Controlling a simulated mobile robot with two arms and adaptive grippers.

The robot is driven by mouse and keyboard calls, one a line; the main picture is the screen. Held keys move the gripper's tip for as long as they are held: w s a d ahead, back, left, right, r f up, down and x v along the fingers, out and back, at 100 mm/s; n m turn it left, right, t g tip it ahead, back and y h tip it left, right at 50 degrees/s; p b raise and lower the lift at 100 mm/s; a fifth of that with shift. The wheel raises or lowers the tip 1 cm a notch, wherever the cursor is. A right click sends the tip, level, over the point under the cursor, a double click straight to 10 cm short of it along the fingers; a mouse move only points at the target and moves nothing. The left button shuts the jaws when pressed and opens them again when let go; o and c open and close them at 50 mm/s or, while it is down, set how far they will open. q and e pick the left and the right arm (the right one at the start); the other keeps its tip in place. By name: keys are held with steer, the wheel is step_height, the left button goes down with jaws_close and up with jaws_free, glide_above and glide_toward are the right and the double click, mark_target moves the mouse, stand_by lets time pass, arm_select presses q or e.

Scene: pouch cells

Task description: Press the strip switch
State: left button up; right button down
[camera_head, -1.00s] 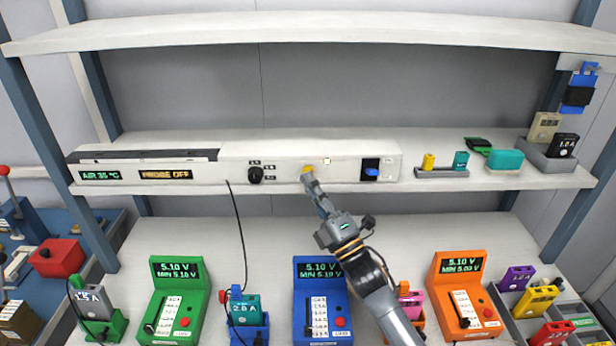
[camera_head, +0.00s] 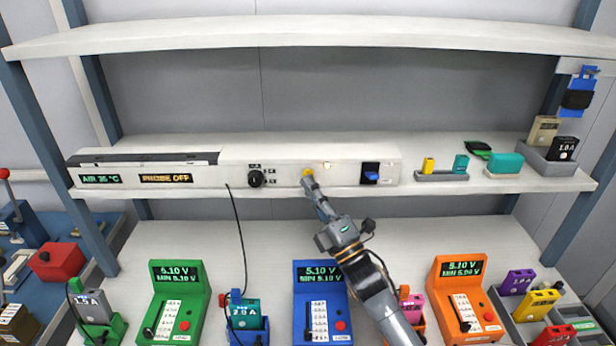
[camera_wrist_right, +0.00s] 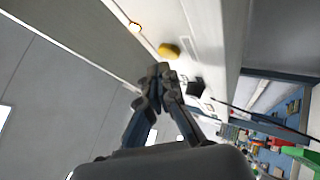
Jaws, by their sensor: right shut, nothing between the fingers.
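A long white strip unit (camera_head: 210,178) runs along the front of the middle shelf. On its front are a black knob (camera_head: 256,178), a yellow button (camera_head: 308,172), a small round lamp (camera_head: 327,166) and a blue rocker (camera_head: 371,176) in a black frame. No label shows which one is the strip switch. My right gripper (camera_head: 309,183) is shut and empty, its tips just below the yellow button. In the right wrist view the yellow button (camera_wrist_right: 169,50) lies just beyond the fingertips (camera_wrist_right: 160,70); contact cannot be told. My left gripper is not in view.
The strip's displays (camera_head: 166,178) read AIR 35 °C and PROBE OFF. A small holder (camera_head: 441,177) stands right of the rocker. Green (camera_head: 175,300), blue (camera_head: 321,300) and orange (camera_head: 465,298) testers stand on the bench below. A black cable (camera_head: 240,240) hangs from the strip.

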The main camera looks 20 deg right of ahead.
steer(key=shift+w, duration=0.15)
stand_by(0.3)
steer(key=shift+w+d, duration=0.1)
steer(key=shift+w, duration=0.2)
steer(key=shift+w+b, duration=0.1)
steer(key=shift+b, duration=0.25)
steer(key=shift+s, duration=0.55)
steer(key=s+a+p, duration=0.2)
steer(key=s, duration=0.3)
steer(key=shift+s, duration=0.4)
steer(key=shift+d, duration=0.1)
